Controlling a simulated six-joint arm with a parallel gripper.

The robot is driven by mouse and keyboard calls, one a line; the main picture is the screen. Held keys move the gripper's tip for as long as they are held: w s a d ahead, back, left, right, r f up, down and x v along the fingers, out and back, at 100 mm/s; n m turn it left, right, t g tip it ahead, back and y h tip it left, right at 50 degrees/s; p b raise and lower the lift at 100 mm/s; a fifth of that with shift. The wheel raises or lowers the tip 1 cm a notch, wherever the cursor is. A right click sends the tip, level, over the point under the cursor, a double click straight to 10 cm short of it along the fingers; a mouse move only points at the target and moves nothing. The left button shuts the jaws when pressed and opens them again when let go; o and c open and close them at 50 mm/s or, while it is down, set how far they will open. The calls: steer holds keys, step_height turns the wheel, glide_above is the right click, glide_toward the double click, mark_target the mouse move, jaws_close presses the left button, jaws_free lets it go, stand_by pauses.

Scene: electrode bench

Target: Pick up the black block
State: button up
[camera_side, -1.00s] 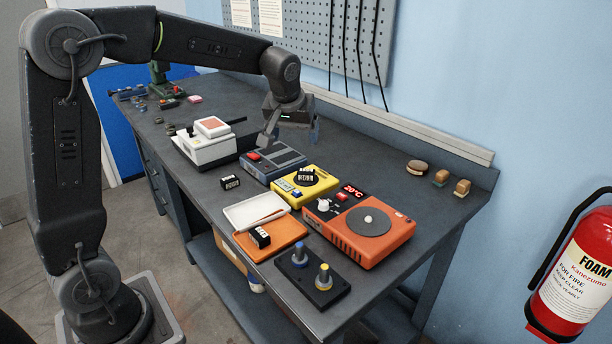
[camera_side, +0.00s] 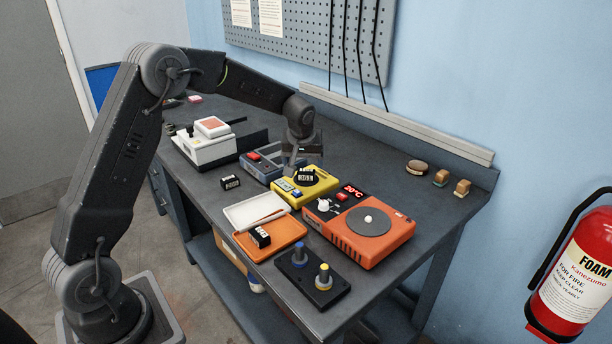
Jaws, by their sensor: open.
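Several small black blocks with white markings are in view. One black block (camera_side: 306,176) sits on the round plate of the yellow device (camera_side: 286,194). Another black block (camera_side: 230,182) lies on the bare bench to the left. A third black block (camera_side: 260,237) rests on the orange tray (camera_side: 284,236). My gripper (camera_side: 305,163) is open and points down, just above the block on the yellow device. Its fingers partly hide the blue-grey device behind. I cannot tell whether the fingertips reach down beside that block.
An orange hotplate (camera_side: 384,246) stands to the right. A white tray (camera_side: 248,208) is near the bench's front edge, and a dark stand with two knobs (camera_side: 312,285) is at the front. A white device (camera_side: 206,150) stands at the left. The bench right of the hotplate is clear.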

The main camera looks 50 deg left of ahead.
mark_target(306, 171)
steer(key=x, duration=0.5)
steer(key=shift+w+d, duration=0.15)
steer(key=shift+d, duration=0.1)
steer(key=shift+c, duration=0.5)
steer(key=shift+r, duration=0.1)
steer(key=c, duration=1.2)
